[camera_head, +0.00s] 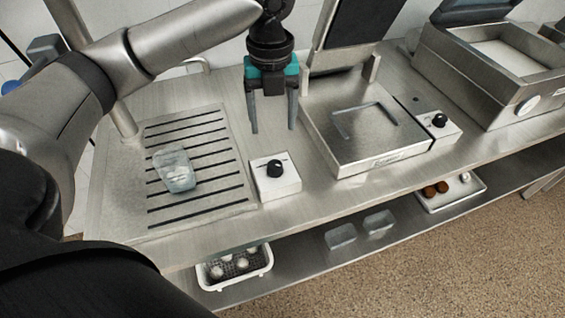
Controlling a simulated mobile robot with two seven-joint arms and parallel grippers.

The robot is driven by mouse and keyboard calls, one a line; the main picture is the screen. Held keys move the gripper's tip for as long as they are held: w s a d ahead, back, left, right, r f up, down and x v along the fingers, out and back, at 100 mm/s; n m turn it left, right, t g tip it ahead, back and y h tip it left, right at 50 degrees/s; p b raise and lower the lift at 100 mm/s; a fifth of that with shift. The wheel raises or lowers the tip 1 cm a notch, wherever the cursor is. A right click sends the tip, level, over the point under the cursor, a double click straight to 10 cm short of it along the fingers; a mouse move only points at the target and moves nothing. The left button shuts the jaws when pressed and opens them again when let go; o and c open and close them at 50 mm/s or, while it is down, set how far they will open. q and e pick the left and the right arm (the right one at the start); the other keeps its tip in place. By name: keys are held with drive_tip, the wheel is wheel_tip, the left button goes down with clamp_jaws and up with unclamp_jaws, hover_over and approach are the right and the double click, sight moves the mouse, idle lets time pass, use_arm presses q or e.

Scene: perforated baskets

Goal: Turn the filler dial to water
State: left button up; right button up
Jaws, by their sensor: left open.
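The filler dial is a black knob (274,168) on a white box (277,186) at the front of the metal counter, beside the slatted drain grate. My left gripper (273,130) points down above and behind the dial, apart from it, with its two dark fingers open and empty. A clear cup (175,171) stands on the drain grate (198,214) to the left of the dial. The marks on the dial box are too small to read. My right gripper is not in view.
A press with its lid raised (352,135) stands right of the dial, with a second black knob (439,120) on its side. A metal fryer-like unit (497,85) is at the far right. A lower shelf holds a white perforated basket (234,268) and a white tray (450,193).

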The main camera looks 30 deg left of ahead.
sight(274, 164)
use_arm(q)
wheel_tip(274, 164, down, 12)
drive_tip(key=shift+r+b, duration=0.2)
drive_tip(key=shift+b, duration=0.95)
drive_tip(key=shift+f, duration=0.45)
clamp_jaws()
